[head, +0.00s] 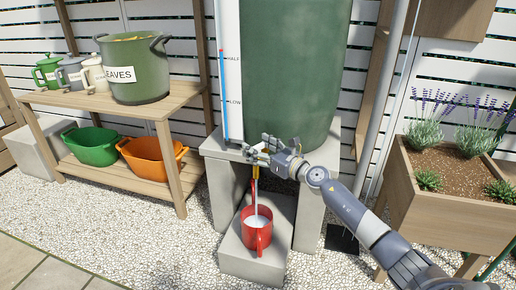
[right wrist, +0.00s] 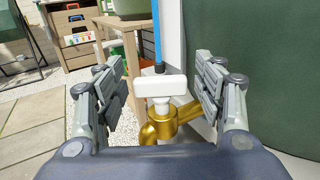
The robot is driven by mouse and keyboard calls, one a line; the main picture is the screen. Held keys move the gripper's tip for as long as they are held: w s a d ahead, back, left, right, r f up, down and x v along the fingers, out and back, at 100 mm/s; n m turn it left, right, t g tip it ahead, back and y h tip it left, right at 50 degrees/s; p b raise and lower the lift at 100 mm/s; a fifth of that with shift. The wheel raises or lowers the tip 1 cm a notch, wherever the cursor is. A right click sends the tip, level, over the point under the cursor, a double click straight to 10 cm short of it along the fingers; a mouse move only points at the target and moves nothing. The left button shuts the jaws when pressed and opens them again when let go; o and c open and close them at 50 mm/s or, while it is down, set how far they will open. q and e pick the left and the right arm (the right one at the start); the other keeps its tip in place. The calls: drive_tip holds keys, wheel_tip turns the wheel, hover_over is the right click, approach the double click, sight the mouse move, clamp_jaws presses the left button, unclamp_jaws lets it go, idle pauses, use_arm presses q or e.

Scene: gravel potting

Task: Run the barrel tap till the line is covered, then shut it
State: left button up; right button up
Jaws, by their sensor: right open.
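The green barrel (head: 292,70) stands on a grey block stand. Its brass tap (head: 256,172) sits low at the front, with a white handle that lies crosswise in the right wrist view (right wrist: 160,86). A thin pale stream appears to run down from the tap into a red jug (head: 264,240) below. The jug stands upright and holds pale water; I cannot make out a line in it. My right gripper (head: 263,147) is open, its fingers on either side of the handle and apart from it in the right wrist view (right wrist: 165,88). My left gripper is out of view.
The jug rests on a low grey block (head: 236,258) between the stand's legs. A level gauge (head: 222,95) runs up beside the barrel. A wooden shelf (head: 110,104) with pots and tubs is at left. A lavender planter (head: 440,200) is at right. Gravel lies around.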

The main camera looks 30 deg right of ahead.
drive_tip(key=shift+w, duration=0.15)
drive_tip(key=c, duration=1.1)
drive_tip(key=shift+r, duration=0.1)
